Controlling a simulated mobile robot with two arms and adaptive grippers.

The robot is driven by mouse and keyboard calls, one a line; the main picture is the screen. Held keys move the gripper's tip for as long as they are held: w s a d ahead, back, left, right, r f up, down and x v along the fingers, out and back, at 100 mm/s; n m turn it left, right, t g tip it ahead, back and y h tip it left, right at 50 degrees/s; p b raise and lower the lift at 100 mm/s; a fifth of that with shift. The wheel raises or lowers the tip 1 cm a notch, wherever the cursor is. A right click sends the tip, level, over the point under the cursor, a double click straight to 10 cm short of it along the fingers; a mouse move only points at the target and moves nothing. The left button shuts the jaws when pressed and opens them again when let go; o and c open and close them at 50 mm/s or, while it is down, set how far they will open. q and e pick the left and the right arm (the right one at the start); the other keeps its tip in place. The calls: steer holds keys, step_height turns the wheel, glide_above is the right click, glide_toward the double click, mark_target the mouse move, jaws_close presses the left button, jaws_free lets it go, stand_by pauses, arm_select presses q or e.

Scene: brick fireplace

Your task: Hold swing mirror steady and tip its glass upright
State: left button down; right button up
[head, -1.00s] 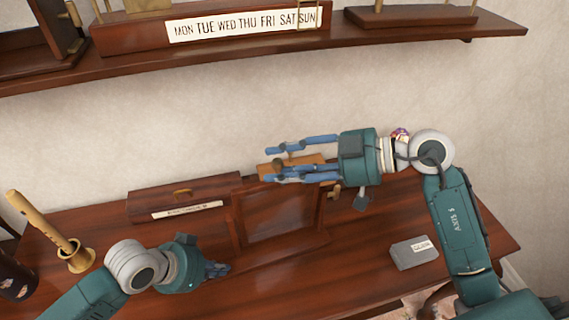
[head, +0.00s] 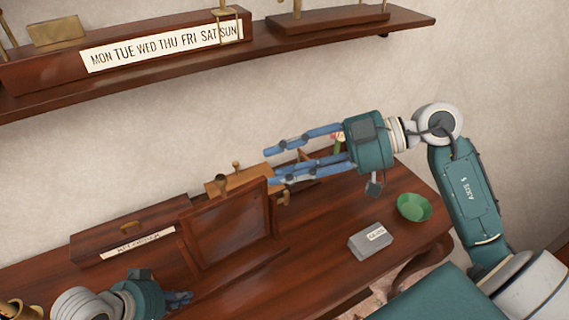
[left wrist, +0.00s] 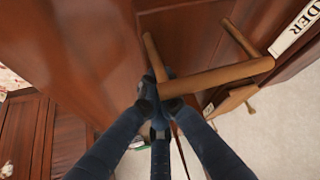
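The swing mirror (head: 228,232) stands on the desk, a dark wooden frame around a brownish glass; its glass looks tilted, but the exact angle is hard to tell. My right gripper (head: 270,167) has its blue fingers spread above and below, with nothing between them. Its lower fingertips overlap the mirror's upper right corner; contact cannot be told. My left gripper (head: 188,298) is low over the desk, left of and in front of the mirror. Its fingers converge in the left wrist view (left wrist: 156,92), in front of a tan bar (left wrist: 215,77), with nothing clearly gripped.
A labelled wooden box (head: 125,232) lies left of the mirror and a tan block (head: 240,181) behind it. A grey box (head: 371,241) and a green bowl (head: 414,207) stand to the right. A shelf (head: 180,68) runs above. Desk between mirror and grey box is clear.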

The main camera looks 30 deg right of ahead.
arm_select(q)
steer(key=shift+s+a+f, duration=0.2)
steer(key=shift+s+f, duration=0.1)
steer(key=shift+f, duration=0.1)
steer(key=r+p, duration=0.2)
steer(key=shift+w+d+r+p, duration=0.1)
steer(key=shift+w+p, duration=0.15)
steer(key=shift+p, duration=0.1)
step_height(320, 180, up, 2)
steer(key=shift+r+p, duration=0.1)
steer(key=shift+p, duration=0.9)
step_height(320, 180, up, 2)
steer(key=p, duration=0.2)
steer(key=shift+r+p, duration=0.1)
steer(key=shift+p, duration=0.25)
